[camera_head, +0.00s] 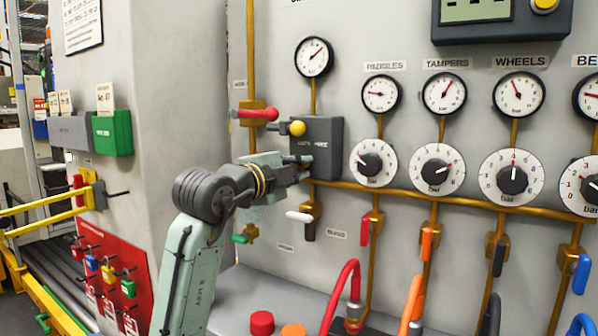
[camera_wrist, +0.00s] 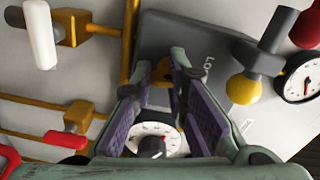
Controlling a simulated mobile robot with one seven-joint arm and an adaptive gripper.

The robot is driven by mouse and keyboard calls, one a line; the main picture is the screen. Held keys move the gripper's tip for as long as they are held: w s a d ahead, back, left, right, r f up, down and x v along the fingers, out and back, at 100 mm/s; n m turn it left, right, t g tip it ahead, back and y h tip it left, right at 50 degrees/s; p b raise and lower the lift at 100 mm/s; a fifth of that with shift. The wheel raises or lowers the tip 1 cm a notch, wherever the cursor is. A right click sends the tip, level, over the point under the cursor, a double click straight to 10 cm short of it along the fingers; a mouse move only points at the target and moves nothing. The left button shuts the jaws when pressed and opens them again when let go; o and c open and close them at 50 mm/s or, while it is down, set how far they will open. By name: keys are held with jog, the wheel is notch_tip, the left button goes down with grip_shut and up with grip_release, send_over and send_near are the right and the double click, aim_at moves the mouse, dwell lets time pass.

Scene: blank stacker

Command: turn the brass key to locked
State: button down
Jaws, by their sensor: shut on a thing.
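The brass key (camera_wrist: 163,71) shows as a small gold patch between my fingertips in the wrist view, at the face of a dark grey lock box (camera_head: 328,135). The box also fills the upper middle of the wrist view (camera_wrist: 200,35), with partly readable lettering. My gripper (camera_head: 303,168) reaches the lower front of the box and is shut on the key; its fingertips (camera_wrist: 164,76) stand on either side of it. The fingers hide most of the key, and in the head view it is hidden. I cannot tell which position it is turned to.
A yellow-knobbed lever (camera_head: 297,128) sticks out of the box, with a red-handled valve (camera_head: 258,114) to its left. A white-handled valve (camera_head: 299,216) sits just below my gripper. Brass pipes, gauges and dials (camera_head: 373,163) fill the panel to the right.

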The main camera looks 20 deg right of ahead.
jog(key=shift+w+a+r+m, duration=0.1)
jog(key=shift+a+r+m, duration=0.15)
jog(key=shift+m, duration=0.3)
jog(key=shift+a+r+m, duration=0.1)
jog(key=shift+r+m, duration=0.25)
jog(key=shift+m, duration=0.2)
jog(key=c, duration=1.4)
grip_release()
jog(key=shift+s+d, duration=0.1)
jog(key=shift+s, duration=0.1)
jog(key=shift+c, duration=0.2)
jog(key=shift+o, duration=0.8)
jog(key=shift+f, duration=0.2)
jog(key=shift+d, duration=0.1)
jog(key=v, duration=1.2)
